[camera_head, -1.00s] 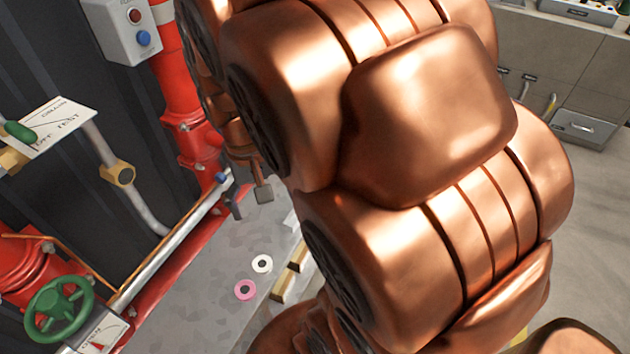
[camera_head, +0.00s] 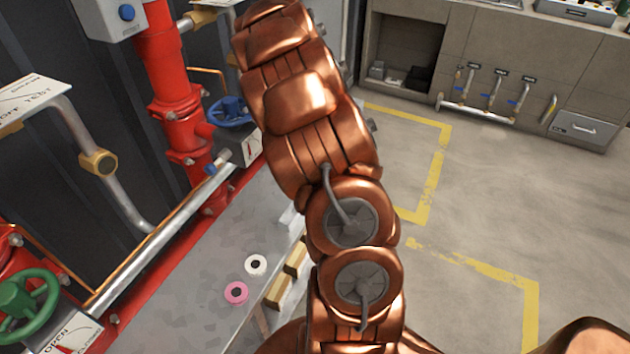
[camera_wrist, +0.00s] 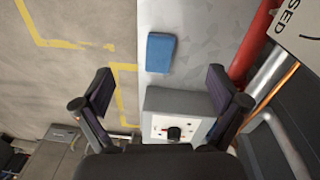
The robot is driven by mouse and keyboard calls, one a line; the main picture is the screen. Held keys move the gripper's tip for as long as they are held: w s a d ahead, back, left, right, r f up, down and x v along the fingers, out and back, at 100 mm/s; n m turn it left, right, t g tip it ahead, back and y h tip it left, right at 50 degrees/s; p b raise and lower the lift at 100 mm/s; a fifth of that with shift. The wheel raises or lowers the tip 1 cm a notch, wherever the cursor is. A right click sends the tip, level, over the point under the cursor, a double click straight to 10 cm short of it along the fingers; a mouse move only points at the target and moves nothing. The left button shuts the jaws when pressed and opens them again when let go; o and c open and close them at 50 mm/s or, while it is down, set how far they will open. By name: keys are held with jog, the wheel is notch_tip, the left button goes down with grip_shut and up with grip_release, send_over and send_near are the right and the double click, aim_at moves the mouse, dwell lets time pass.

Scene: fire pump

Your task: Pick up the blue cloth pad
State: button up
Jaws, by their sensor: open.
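The blue cloth pad (camera_wrist: 160,53) shows in the wrist view, upper middle, lying flat on a grey surface close to its edge. My gripper (camera_wrist: 162,92) is in the wrist view with its two dark fingers spread wide and nothing between them. The pad appears beyond the fingertips, in line with the gap between them and apart from both. In the head view the pad does not show, and my arm hides part of the bench. My fingers cannot be made out there.
A grey box with a dark knob (camera_wrist: 174,133) stands beside the pad. A red pipe (camera_wrist: 252,48) and a sign are at the right. Floor at right is clear.

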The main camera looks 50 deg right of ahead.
jog(key=d+f, duration=0.2)
jog(key=f, duration=0.1)
jog(key=w+d+f+m+b, duration=0.1)
jog(key=d+f, duration=0.2)
jog(key=w+d+f+m+b, duration=0.1)
jog(key=d+f, duration=0.1)
jog(key=f, duration=0.1)
jog(key=shift+d+f+t+y, duration=0.2)
jog(key=shift+d+t+y, duration=0.1)
jog(key=shift+d, duration=0.05)
jog(key=shift+s+d+f+p, duration=0.15)
jog(key=shift+f+p, duration=0.05)
jog(key=shift+f, duration=1.55)
jog(key=shift+s+d+f+p, duration=0.1)
jog(key=shift+f+p, duration=0.05)
jog(key=shift+f, duration=1.55)
jog(key=shift+w+f, duration=0.1)
jog(key=shift+f, duration=0.35)
jog(key=c, duration=1.1)
jog(key=shift+c, duration=0.2)
jog(key=shift+r, duration=0.1)
